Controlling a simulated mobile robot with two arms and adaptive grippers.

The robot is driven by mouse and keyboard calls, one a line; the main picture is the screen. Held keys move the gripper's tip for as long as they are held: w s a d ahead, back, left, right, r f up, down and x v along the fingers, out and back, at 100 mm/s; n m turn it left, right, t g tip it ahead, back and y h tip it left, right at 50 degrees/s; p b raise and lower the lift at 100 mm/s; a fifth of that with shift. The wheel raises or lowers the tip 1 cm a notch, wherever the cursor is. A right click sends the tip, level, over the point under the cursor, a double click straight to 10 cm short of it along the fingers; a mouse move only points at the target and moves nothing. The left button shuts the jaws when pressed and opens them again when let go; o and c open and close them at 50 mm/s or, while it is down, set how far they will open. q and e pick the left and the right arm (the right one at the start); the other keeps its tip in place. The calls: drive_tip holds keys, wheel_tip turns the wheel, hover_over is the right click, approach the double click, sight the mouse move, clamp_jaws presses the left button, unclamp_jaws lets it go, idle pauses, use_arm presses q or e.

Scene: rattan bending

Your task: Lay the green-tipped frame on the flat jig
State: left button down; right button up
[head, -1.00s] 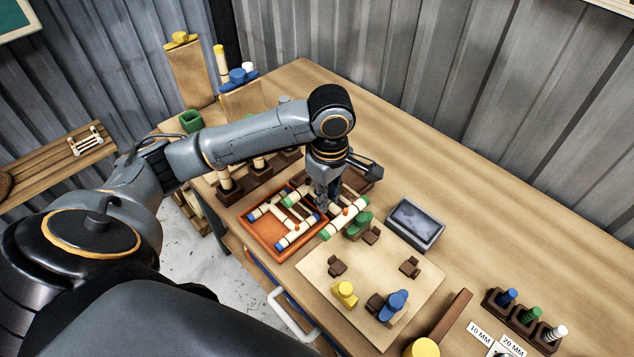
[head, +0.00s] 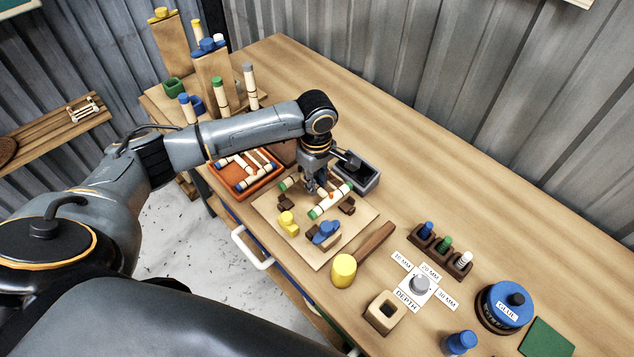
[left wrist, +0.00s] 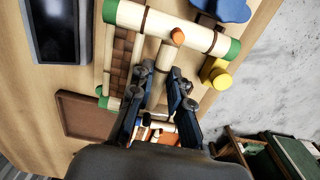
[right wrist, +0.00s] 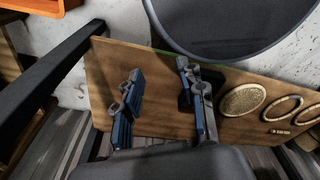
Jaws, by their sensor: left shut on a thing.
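The green-tipped frame (head: 328,203) is of pale rods with green ends and an orange peg. My left gripper (head: 311,188) is shut on it, over the flat jig (head: 357,226), a pale board with brown blocks, a yellow clamp (head: 287,222) and a blue clamp (head: 324,232). In the left wrist view the frame's green-ended rail (left wrist: 150,22) lies across the top, and its middle rod runs between my left fingers (left wrist: 163,80). I cannot tell whether the frame touches the jig. My right gripper (right wrist: 163,82) is open and empty, seen only in the right wrist view.
An orange tray (head: 219,187) with another frame stands left of the jig. A grey box (head: 368,184) stands behind it. A yellow-headed mallet (head: 344,270) lies right of the jig, before a depth dial (head: 419,285). The table's back right is clear.

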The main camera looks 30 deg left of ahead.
use_arm(q)
drive_tip(key=f+b, duration=0.2)
drive_tip(key=b, duration=0.1)
drive_tip(key=f+b, duration=0.1)
drive_tip(key=b, duration=0.1)
drive_tip(key=shift+d+f, duration=0.25)
drive_tip(key=shift+f, duration=0.1)
drive_tip(key=shift+f+p, duration=0.6)
drive_tip(key=shift+p, duration=0.1)
drive_tip(key=shift+s+f, duration=0.1)
drive_tip(key=shift+f, duration=0.5)
use_arm(e)
drive_tip(key=f, duration=0.2)
drive_tip(key=d+f, duration=0.1)
drive_tip(key=f, duration=0.1)
drive_tip(key=shift+s+f, duration=0.1)
drive_tip(key=shift+s, duration=0.1)
drive_tip(key=shift+d, duration=0.15)
use_arm(q)
drive_tip(key=shift+p, duration=0.35)
use_arm(e)
drive_tip(key=shift+d+r, duration=0.25)
drive_tip(key=shift+r, duration=0.05)
